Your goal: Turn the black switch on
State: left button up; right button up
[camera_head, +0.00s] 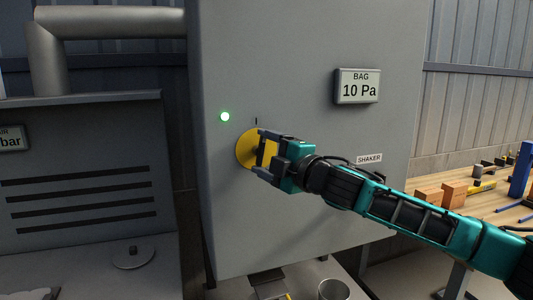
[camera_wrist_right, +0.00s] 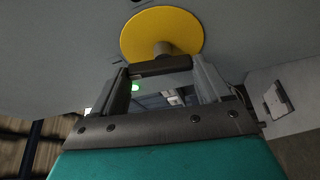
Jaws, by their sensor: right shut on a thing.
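The yellow round plate (camera_head: 244,150) of the switch is on the front of the grey cabinet (camera_head: 295,60). In the head view my right gripper (camera_head: 264,153) is in front of this plate and covers most of the switch. In the right wrist view the yellow plate (camera_wrist_right: 150,30) has a short grey stem, and the dark bar of the black switch (camera_wrist_right: 165,67) lies between my right fingertips. The right gripper is shut on it. A green lamp (camera_head: 225,117) is lit at the upper left of the plate. My left gripper is not in view.
A display (camera_head: 357,87) reads BAG 10 Pa, and a SHAKER label (camera_head: 369,158) is at the lower right on the cabinet. A workbench with wooden blocks (camera_head: 454,193) and tools stands at the right. A grey louvred unit (camera_head: 80,150) stands at the left.

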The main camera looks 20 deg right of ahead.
jog(key=shift+r+n+g, duration=0.1)
jog(key=shift+n+g, duration=0.2)
jog(key=shift+n, duration=0.8)
jog(key=o, duration=1)
jog(key=shift+b+v, duration=0.9)
jog(key=shift+v, duration=5.55)
jog(key=shift+a+r, duration=0.1)
jog(key=shift+a, duration=0.05)
